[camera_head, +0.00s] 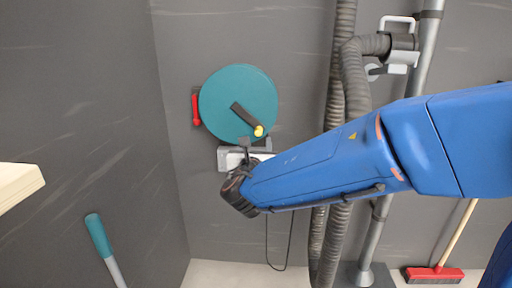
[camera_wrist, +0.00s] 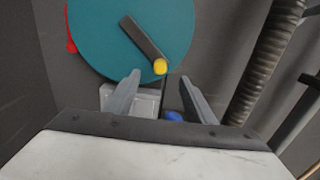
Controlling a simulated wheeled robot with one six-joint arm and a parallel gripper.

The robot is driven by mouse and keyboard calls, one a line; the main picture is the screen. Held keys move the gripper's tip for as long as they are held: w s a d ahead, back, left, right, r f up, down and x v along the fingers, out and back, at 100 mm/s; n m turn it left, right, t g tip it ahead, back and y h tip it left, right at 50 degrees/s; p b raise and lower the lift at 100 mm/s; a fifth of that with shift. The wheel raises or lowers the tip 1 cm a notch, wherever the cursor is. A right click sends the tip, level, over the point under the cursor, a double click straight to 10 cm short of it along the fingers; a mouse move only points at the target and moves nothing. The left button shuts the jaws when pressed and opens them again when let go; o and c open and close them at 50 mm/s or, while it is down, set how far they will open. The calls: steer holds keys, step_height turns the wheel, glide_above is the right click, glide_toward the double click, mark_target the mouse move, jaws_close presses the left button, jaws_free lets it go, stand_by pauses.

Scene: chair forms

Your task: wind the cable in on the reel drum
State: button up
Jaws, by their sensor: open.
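The reel drum is a teal disc (camera_head: 222,100) on the dark wall, and it fills the top of the wrist view (camera_wrist: 98,30). A dark crank arm (camera_head: 243,116) runs from its middle down and right to a yellow knob (camera_head: 259,130). In the wrist view the yellow knob (camera_wrist: 160,67) shows just beyond and between my fingertips. My gripper (camera_wrist: 160,88) is open and empty, its two grey fingers apart. A thin dark cable (camera_head: 268,240) hangs below the drum in a loop near the floor. My arm hides part of the cable.
A red lever (camera_head: 196,108) sits at the drum's left edge. A light grey bracket (camera_head: 228,158) is below the drum. Ribbed hoses (camera_head: 337,100) and a grey pipe (camera_head: 424,50) run down the wall at right. A red broom (camera_head: 436,274) stands on the floor.

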mark_target(258, 133)
steer(key=w, duration=1)
steer(key=shift+d, duration=0.2)
steer(key=shift+c, duration=0.3)
steer(key=c, duration=0.9)
steer(key=shift+c, duration=0.2)
steer(key=o, duration=0.4)
steer(key=shift+o, duration=0.2)
steer(key=shift+s+d+r, duration=0.1)
steer(key=shift+d+r, duration=0.25)
steer(key=shift+r, duration=0.35)
steer(key=shift+w+d+r, duration=0.1)
steer(key=shift+d+r, duration=0.3)
steer(key=shift+r, duration=0.25)
steer(key=shift+s+d+r, duration=0.1)
steer(key=shift+d+r, duration=0.25)
steer(key=shift+r, duration=0.35)
